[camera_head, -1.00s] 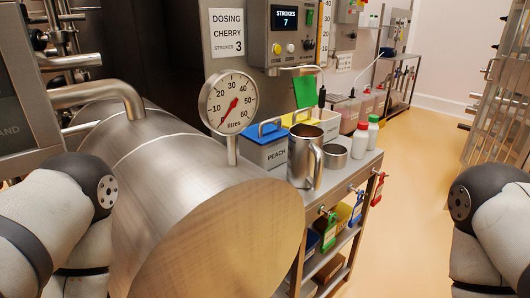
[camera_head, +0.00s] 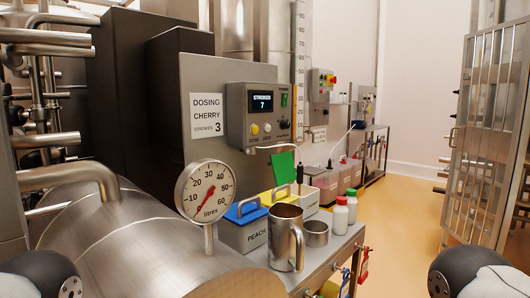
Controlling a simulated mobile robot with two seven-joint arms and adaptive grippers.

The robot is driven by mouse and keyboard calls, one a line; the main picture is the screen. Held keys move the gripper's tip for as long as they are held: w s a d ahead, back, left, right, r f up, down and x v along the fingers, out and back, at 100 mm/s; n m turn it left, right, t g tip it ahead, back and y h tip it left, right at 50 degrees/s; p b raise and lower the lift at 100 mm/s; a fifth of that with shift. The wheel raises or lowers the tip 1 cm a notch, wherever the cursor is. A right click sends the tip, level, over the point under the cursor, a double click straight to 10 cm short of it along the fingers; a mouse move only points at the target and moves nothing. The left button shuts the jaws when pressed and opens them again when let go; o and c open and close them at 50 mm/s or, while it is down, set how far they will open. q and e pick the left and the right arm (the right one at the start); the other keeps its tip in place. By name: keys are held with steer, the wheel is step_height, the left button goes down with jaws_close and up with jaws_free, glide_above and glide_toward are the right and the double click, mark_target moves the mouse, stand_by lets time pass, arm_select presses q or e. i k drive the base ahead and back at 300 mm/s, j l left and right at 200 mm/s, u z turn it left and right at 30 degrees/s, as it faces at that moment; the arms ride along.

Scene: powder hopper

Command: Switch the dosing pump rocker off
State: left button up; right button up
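The dosing pump's grey control box (camera_head: 262,115) hangs on the grey cabinet at the picture's middle. Its lit display (camera_head: 262,102) reads STROKES 7. A small green rocker (camera_head: 284,100) sits right of the display, under a label that seems to read POWER; its tilt is too small to tell. Below are a yellow button (camera_head: 254,130), a pale button (camera_head: 267,128) and a dark knob (camera_head: 284,124). A sign (camera_head: 207,115) left of the box reads DOSING CHERRY STROKES 3. Only rounded links of my arms show at the bottom corners; neither gripper is in view.
A steel drum (camera_head: 130,245) with a litre dial (camera_head: 206,191) fills the lower left. A steel jug (camera_head: 285,237), a blue-lidded bin (camera_head: 243,232), a cup (camera_head: 316,233) and two bottles (camera_head: 340,216) stand below the box. Floor at the right is clear.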

mark_target(284, 95)
steer(key=i+l+u, duration=0.25)
steer(key=l, duration=0.4)
steer(key=l+u, duration=0.25)
steer(key=l, duration=0.4)
steer(key=i+l+u, duration=0.2)
steer(key=l, duration=0.35)
steer(key=l+u, duration=0.15)
steer(key=l, duration=0.4)
steer(key=k, duration=0.05)
